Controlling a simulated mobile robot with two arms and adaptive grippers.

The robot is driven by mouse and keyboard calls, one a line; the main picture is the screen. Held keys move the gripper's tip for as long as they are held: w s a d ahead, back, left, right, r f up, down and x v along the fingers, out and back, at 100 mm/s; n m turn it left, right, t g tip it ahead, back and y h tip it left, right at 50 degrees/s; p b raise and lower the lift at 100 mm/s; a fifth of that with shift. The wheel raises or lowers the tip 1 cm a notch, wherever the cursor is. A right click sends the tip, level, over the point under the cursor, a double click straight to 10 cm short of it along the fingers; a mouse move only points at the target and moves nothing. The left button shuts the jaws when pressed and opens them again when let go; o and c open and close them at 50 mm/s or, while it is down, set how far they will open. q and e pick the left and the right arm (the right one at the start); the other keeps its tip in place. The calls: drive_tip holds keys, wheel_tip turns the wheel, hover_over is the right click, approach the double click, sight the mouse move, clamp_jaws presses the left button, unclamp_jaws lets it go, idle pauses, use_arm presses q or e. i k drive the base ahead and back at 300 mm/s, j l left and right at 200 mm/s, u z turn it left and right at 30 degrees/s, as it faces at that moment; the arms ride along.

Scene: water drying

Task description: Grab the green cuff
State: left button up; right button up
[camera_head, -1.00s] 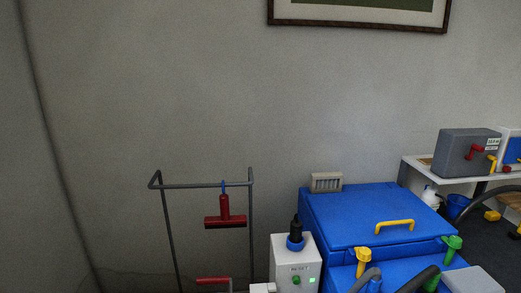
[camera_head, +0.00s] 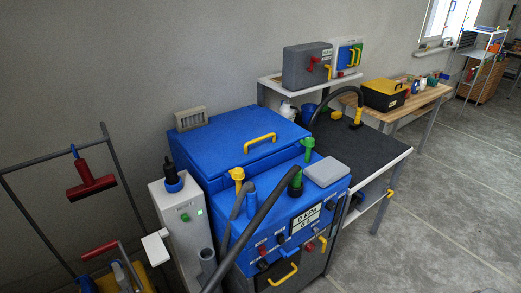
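A green cuff (camera_head: 295,184) shows on the end of a thick dark hose (camera_head: 262,222), on top of the blue machine (camera_head: 225,145). The hose runs from it down toward the lower left. A green valve-like fitting (camera_head: 307,150) stands just behind the cuff. A yellow fitting (camera_head: 237,178) stands to its left. Neither of my grippers is in view.
A white box with a green light (camera_head: 187,225) and a rack with a red squeegee (camera_head: 92,185) stand left of the machine. A dark-topped table (camera_head: 375,150) with a yellow-ended hose is right. Grey floor (camera_head: 455,200) at right is clear.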

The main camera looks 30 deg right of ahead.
sight(295, 181)
drive_tip(key=z, duration=1.15)
